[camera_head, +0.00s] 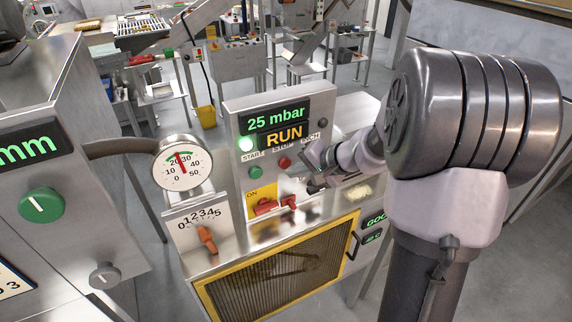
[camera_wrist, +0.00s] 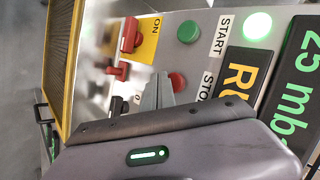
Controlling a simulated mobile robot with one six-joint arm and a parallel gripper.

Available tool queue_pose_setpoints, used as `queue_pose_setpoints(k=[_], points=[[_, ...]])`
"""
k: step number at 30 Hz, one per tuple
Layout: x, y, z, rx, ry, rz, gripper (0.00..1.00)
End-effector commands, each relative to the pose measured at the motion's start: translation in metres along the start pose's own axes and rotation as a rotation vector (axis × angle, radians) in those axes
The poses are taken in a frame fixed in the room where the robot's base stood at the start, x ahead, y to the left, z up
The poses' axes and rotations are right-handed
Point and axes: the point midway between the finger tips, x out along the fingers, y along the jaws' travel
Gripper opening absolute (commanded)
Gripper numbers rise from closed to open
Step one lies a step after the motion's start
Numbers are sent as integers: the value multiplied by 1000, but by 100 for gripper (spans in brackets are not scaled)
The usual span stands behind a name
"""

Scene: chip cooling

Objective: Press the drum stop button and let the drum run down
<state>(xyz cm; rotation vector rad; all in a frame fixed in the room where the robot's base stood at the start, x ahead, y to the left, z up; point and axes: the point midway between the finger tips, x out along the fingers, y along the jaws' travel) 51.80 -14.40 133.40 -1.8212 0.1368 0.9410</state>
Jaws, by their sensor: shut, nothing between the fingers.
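The stop button is a red round button (camera_head: 284,162) under the STOP label on the upright steel panel. It also shows in the wrist view (camera_wrist: 179,82), right of my fingertips. The green start button (camera_head: 255,171) sits to its left on the panel, and in the wrist view (camera_wrist: 189,32) above it. My gripper (camera_wrist: 160,88) is shut and empty, its tips close beside the red button; I cannot tell whether they touch it. The display (camera_head: 284,134) reads RUN, and the drum (camera_head: 285,265) is partly visible behind a mesh guard.
The pressure display (camera_head: 276,118) reads 25 mbar and a green lamp (camera_head: 246,144) is lit. A red switch (camera_head: 264,206) on a yellow ON plate sits below the buttons. A gauge (camera_head: 182,165) and an orange numbered lever (camera_head: 206,240) stand to the left.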

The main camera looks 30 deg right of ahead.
Motion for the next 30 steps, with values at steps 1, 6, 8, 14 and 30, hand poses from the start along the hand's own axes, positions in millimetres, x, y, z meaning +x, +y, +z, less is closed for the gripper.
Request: queue_pose_setpoints(k=[1, 6, 8, 14, 30], points=[[0, 0, 0, 0, 0, 0, 0], [0, 0, 0, 0, 0, 0, 0], [0, 0, 0, 0, 0, 0, 0], [0, 0, 0, 0, 0, 0, 0], [6, -4, -4, 0, 0, 0, 0]])
